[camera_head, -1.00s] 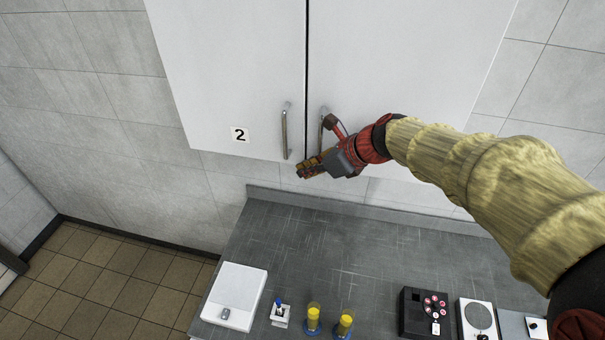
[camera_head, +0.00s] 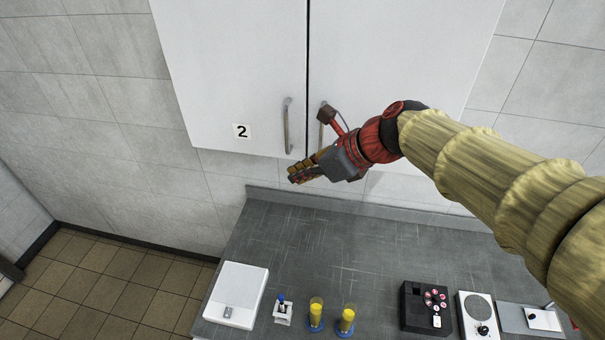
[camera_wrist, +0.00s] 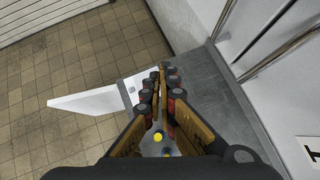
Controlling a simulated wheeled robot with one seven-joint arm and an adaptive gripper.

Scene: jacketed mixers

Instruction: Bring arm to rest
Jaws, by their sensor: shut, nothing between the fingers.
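My gripper (camera_head: 301,174) is shut and empty. In the head view it hangs in front of the lower edge of the white wall cabinet (camera_head: 230,70), just below the two door handles. My arm reaches in from the right side of the picture, in a pale yellow cover. In the wrist view my gripper (camera_wrist: 163,80) points down past the counter's edge, its fingers together. Both cabinet doors look shut, and the gripper holds neither handle.
The dark counter (camera_head: 330,245) below carries a white flat device (camera_head: 236,293), a small blue-topped item (camera_head: 282,310), two yellow-filled containers (camera_head: 347,318), a black button box (camera_head: 424,306) and a white device with a round plate (camera_head: 477,312). Open tiled floor (camera_head: 110,285) lies left.

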